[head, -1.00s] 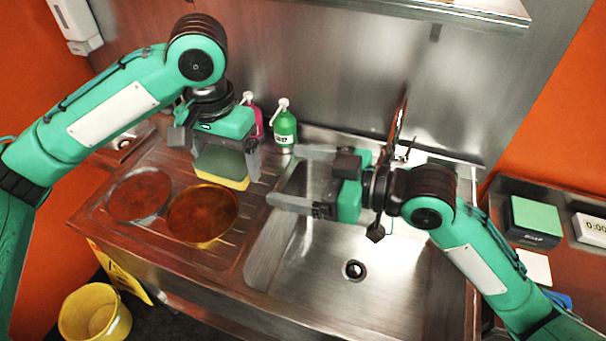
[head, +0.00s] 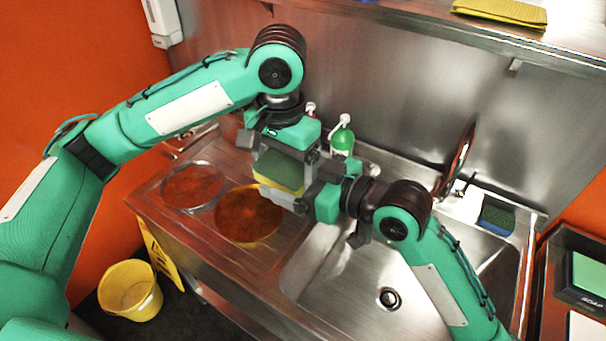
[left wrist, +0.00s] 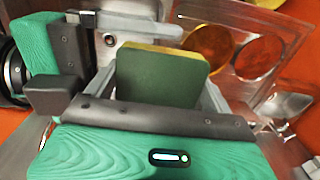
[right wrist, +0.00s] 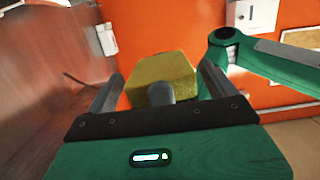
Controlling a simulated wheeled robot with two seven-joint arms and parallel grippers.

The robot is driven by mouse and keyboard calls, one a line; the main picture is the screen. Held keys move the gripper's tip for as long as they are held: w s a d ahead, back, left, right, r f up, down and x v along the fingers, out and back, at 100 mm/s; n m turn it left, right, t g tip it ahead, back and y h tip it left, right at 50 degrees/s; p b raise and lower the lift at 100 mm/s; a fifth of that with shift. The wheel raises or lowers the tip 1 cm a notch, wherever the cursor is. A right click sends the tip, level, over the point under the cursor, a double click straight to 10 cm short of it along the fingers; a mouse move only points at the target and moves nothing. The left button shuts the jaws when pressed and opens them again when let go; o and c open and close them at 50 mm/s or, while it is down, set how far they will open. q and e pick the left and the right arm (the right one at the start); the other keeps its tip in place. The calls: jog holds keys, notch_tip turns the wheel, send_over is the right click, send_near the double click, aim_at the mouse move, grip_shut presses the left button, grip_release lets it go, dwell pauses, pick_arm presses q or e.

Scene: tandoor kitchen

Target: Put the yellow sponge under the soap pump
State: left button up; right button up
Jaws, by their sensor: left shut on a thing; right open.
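The sponge (head: 280,172), green on one face and yellow on the other, is held in my left gripper (head: 283,160) above the drainboard. In the left wrist view the sponge (left wrist: 160,78) stands between the shut fingers, green face towards the camera. My right gripper (head: 305,180) is open and close to the sponge from the right. In the right wrist view the sponge's yellow side (right wrist: 165,75) shows between the open fingers, with a grey part in front. A green bottle with a white pump (head: 342,138) stands behind the grippers, partly hidden. A pink pump bottle (head: 311,112) is mostly hidden.
The tap (head: 460,155) and a blue-green pad (head: 497,217) are at the sink's back right. A yellow bucket (head: 130,288) stands on the floor.

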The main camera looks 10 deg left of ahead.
jog(key=c, duration=1.1)
pick_arm(q)
jog(key=o, duration=0.8)
